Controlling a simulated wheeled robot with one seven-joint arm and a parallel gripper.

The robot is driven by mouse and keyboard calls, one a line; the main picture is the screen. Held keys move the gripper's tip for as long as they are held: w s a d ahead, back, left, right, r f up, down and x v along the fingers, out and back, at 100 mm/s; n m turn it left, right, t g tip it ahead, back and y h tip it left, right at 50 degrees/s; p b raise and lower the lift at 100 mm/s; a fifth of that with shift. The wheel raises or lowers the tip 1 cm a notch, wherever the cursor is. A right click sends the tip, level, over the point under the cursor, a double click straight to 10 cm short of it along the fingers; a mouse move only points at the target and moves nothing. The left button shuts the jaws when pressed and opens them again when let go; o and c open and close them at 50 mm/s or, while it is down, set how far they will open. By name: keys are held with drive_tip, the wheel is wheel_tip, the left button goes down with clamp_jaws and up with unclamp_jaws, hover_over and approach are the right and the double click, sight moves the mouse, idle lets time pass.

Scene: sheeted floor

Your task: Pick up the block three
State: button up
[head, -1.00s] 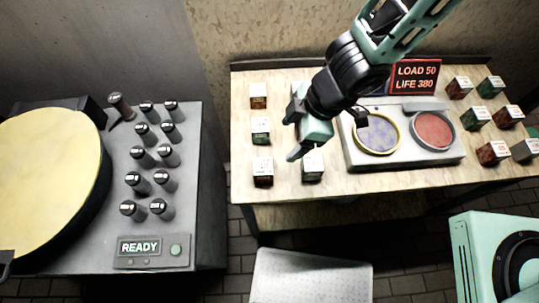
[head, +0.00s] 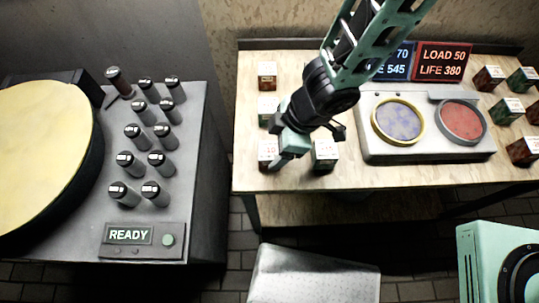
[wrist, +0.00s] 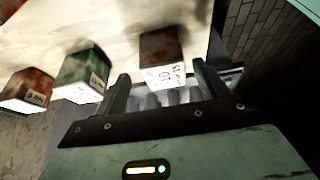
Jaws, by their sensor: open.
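Blocks with white printed faces stand on the wooden table's left part. In the head view they are a red-brown block (head: 267,76) at the back, a green block (head: 266,110) in the middle, a dark red block (head: 266,150) at the front and another front block (head: 325,153) to its right. I cannot tell which is block three. My gripper (head: 284,152) is open at the front dark red block, partly covering it. In the wrist view this block (wrist: 161,48), its print upside down and resembling "10", shows between and just beyond my fingertips; contact cannot be told.
A two-dish device (head: 428,150) stands right of the blocks, with lit signs (head: 443,62) behind. More blocks (head: 507,108) stand at the table's right. A grey console (head: 190,215) with several dark-capped cylinders is at left. A pale stool (head: 312,275) is in front.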

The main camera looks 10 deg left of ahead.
sight(270, 150)
drive_tip(key=x, duration=0.4)
drive_tip(key=shift+s+a+f+b, duration=0.25)
drive_tip(key=shift+s+a+b, duration=0.1)
drive_tip(key=shift+c, duration=0.3)
drive_tip(key=c, duration=1.3)
drive_tip(key=shift+r, duration=0.15)
